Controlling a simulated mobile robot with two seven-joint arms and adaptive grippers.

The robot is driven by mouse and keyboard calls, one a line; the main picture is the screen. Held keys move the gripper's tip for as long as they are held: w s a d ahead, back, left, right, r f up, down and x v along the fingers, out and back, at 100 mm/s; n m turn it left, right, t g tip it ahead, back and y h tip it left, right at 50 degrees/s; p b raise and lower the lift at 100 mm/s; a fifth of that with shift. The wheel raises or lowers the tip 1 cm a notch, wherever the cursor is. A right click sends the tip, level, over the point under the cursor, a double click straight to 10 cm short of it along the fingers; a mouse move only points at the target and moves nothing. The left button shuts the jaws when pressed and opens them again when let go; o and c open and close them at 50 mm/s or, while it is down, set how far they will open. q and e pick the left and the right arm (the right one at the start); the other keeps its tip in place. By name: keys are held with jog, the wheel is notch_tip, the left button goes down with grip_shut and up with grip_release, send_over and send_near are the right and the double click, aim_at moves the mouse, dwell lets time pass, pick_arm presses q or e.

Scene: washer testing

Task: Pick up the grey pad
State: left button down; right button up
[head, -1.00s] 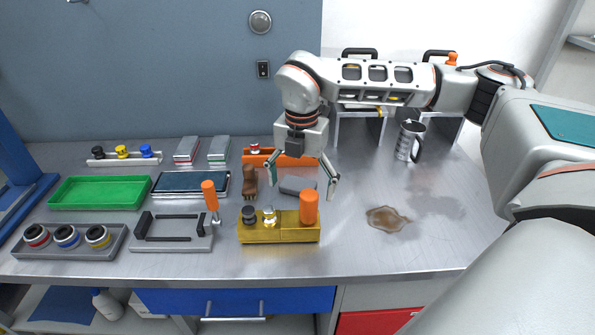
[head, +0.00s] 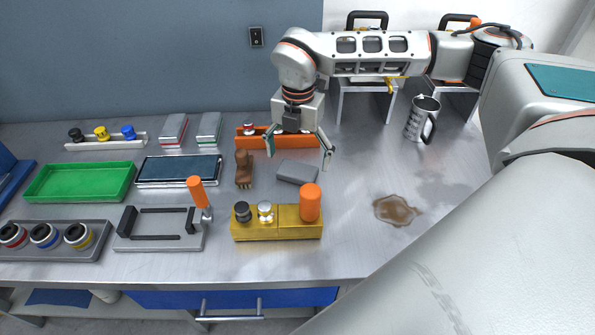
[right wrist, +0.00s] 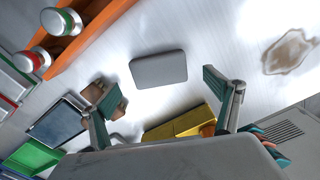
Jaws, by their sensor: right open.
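The grey pad (head: 297,172) lies flat on the metal table, between the brown brush-like object and the brown stain. It also shows in the right wrist view (right wrist: 158,69), ahead of and between the fingers. My right gripper (head: 298,149) is open and empty, pointing down above the table just behind the pad in the head view. Its two fingers also show in the right wrist view (right wrist: 160,106), spread wide and apart from the pad. My left gripper is not in view.
A yellow block (head: 278,222) with an orange cylinder stands in front of the pad. An orange rack (head: 262,142) is behind, and a brown object (head: 243,169) is at left. A steel mug (head: 421,118) and a brown stain (head: 397,210) are at right.

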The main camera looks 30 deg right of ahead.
aim_at(297, 169)
jog(key=shift+w+f, duration=0.1)
jog(key=shift+f, duration=1.6)
jog(key=c, duration=1.1)
jog(key=shift+r, duration=0.15)
notch_tip(297, 169, up, 20)
jog(key=shift+o, duration=0.2)
jog(key=shift+f, duration=0.2)
